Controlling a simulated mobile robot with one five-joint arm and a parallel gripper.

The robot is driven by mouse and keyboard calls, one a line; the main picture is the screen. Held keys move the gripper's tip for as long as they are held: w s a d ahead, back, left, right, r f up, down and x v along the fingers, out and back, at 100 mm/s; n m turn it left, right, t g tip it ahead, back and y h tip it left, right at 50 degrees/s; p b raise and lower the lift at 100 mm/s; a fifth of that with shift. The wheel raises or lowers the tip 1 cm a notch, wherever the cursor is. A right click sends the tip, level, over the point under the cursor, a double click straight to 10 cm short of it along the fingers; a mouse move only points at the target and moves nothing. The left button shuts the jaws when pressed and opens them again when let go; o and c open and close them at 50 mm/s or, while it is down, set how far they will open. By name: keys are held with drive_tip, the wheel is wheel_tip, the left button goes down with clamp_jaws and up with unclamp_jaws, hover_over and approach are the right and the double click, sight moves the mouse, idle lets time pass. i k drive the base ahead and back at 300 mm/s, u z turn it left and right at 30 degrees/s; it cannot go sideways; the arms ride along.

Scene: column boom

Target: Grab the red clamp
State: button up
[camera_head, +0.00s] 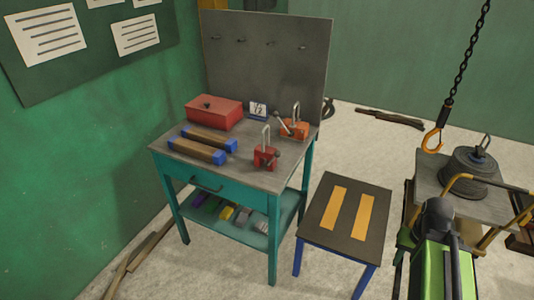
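The red clamp (265,157) stands on the front right part of the grey top of a teal workbench (248,174), with a pale metal handle rising from it. An orange clamp (295,129) of similar shape stands behind it and to the right, apart from it. My green and black arm (440,268) shows at the lower right, well away from the bench. I cannot make out gripper fingers on it. Nothing covers the red clamp.
A red box (214,112), a small card (258,109) and two blue-ended bars (198,148) share the bench top. A stool (347,218) with yellow stripes stands right of the bench. An orange hook (433,139) hangs near a cart with a dark round weight (470,172).

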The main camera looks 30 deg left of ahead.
sight(261, 152)
drive_tip(key=z, duration=1.3)
drive_tip(key=i, duration=0.95)
drive_tip(key=u, duration=5.6)
drive_tip(key=i, duration=0.1)
drive_tip(key=z, duration=2.65)
drive_tip(key=k, duration=0.2)
drive_tip(key=u, duration=1.4)
drive_tip(key=i, duration=0.85)
drive_tip(key=u, duration=0.2)
